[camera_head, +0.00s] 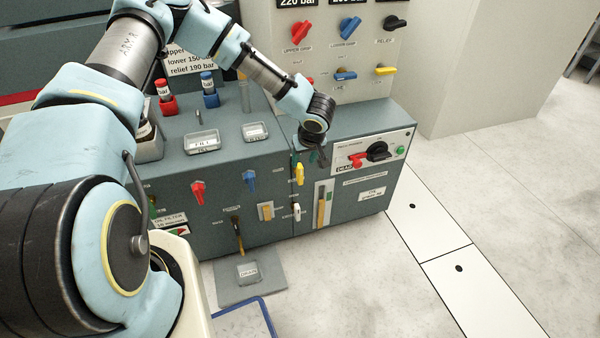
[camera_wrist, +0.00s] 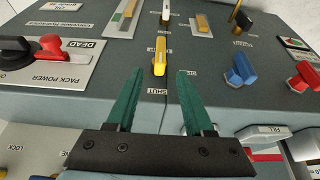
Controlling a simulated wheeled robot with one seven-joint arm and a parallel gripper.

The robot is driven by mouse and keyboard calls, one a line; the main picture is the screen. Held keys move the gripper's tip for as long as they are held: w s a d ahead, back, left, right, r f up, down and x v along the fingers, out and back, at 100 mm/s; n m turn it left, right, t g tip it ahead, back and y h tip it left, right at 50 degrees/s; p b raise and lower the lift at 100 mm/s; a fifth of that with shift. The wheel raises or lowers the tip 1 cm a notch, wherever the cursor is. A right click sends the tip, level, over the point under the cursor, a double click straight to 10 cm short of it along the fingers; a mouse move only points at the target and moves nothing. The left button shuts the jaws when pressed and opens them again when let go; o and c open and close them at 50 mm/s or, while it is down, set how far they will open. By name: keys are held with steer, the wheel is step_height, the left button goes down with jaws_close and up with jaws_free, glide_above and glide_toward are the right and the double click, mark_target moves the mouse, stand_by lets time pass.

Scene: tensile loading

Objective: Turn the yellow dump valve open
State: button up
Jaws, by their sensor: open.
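A yellow valve handle (camera_head: 300,173) sits on the front face of the grey-green console, below my gripper (camera_head: 317,153). In the wrist view the same yellow handle (camera_wrist: 160,56) points along the picture's vertical, with a "SHUT" label (camera_wrist: 157,91) beside its near end. My gripper's green fingers (camera_wrist: 159,76) are open and empty there. The handle appears in line with the gap between the fingertips, just beyond them. No contact shows. Whether this handle is labelled as the dump valve is too small to read.
A black rotary switch (camera_head: 377,151) and a red handle (camera_head: 358,159) sit to the right of the yellow handle. Red (camera_head: 198,191) and blue (camera_head: 250,181) knobs sit to its left. Another yellow handle (camera_head: 386,70) is on the upright panel behind. Floor in front is mostly clear.

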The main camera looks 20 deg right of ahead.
mark_target(300, 172)
steer(key=x, duration=0.9)
steer(key=shift+w+f, duration=0.15)
steer(key=shift+f, duration=0.05)
steer(key=shift+a, duration=0.1)
jaws_close()
